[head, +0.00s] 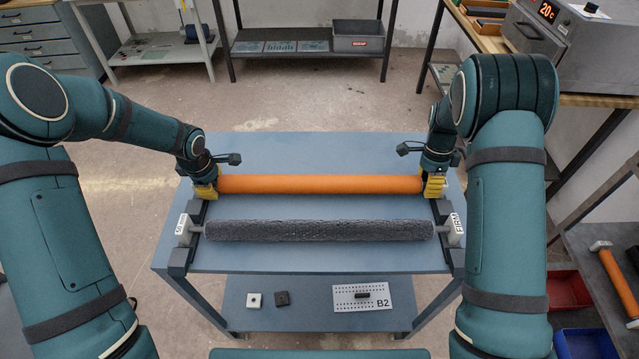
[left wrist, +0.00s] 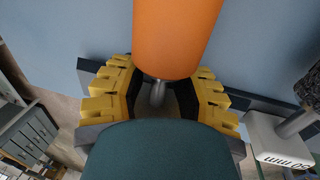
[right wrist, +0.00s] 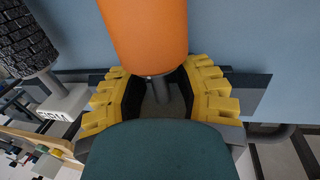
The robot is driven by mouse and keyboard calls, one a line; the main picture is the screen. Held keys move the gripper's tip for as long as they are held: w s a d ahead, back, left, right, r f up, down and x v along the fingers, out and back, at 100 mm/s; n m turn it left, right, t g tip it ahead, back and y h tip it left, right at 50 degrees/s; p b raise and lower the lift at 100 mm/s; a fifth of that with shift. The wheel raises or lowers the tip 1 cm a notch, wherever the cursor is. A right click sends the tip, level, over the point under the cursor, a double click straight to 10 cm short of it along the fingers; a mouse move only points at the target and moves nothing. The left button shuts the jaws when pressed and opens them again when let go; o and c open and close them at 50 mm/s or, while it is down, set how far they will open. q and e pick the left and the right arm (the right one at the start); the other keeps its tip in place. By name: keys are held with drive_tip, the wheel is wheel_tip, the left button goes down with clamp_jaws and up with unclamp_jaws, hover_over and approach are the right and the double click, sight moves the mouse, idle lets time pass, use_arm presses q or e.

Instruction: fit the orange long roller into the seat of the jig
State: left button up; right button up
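The orange long roller (head: 320,184) lies level, left to right, across the far part of the table, with a metal shaft at each end. Dark supports of the jig (head: 195,212) run along both sides; the seat under the roller's ends is hidden by my grippers. My left gripper (head: 206,191) is at the roller's left end, its yellow fingers spread on either side of the shaft (left wrist: 157,92), with gaps. My right gripper (head: 435,187) is at the right end, its fingers likewise spread around the shaft (right wrist: 160,88). I cannot tell whether the shafts rest in the seat.
A dark textured roller (head: 320,230) lies parallel, nearer me, its end blocks labelled "50 mm" (head: 183,229) and "FIRM" (head: 456,228). The blue-grey table (head: 320,260) is bare in front of it. A lower shelf holds small blocks and a B2 plate (head: 361,298).

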use_arm(q)
drive_tip(key=shift+o, duration=0.3)
use_arm(e)
drive_tip(key=shift+o, duration=0.3)
use_arm(q)
clamp_jaws()
use_arm(e)
clamp_jaws()
use_arm(q)
drive_tip(key=shift+r, duration=0.3)
use_arm(e)
drive_tip(key=shift+r, duration=0.25)
